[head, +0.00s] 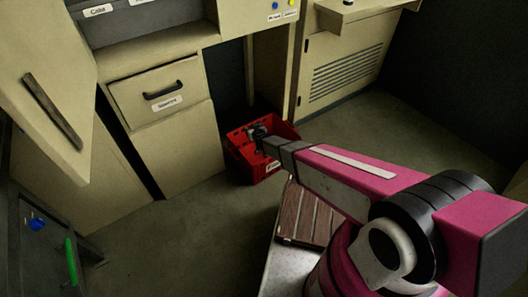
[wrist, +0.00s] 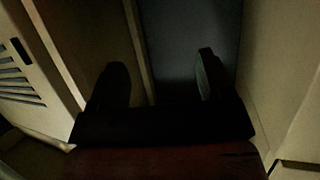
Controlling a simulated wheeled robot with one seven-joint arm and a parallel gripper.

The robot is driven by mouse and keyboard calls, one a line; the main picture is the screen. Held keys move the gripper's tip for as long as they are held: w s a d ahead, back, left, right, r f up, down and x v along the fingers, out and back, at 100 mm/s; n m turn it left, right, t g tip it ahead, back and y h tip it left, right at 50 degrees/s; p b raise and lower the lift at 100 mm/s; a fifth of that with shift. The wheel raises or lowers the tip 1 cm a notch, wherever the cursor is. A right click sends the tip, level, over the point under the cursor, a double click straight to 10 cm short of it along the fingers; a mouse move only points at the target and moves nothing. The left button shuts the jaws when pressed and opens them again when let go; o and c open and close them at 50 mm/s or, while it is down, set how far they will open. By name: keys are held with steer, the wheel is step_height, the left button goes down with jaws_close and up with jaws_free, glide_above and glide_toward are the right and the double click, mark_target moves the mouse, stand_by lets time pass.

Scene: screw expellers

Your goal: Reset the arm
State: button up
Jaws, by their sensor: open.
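My arm, pink and grey, reaches from the lower right of the head view toward the cabinets. My gripper (head: 258,132) is at the far end of it, small and dark, over the red crate (head: 262,168) on the floor. In the wrist view my gripper (wrist: 160,75) shows two dark fingers set wide apart with nothing between them. It is open and empty. The head view does not show clearly how far above the crate's rim the gripper is.
A beige cabinet with a labelled drawer (head: 160,95) stands left of the crate, and an open door (head: 45,90) juts out at far left. A vented panel (head: 345,75) is at the right. A slatted wooden surface (head: 307,215) lies beneath my arm. The floor (head: 190,235) in front is clear.

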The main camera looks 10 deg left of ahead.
steer(key=shift+s+a+r, duration=0.25)
steer(key=shift+s+r, duration=0.1)
steer(key=shift+s, duration=0.1)
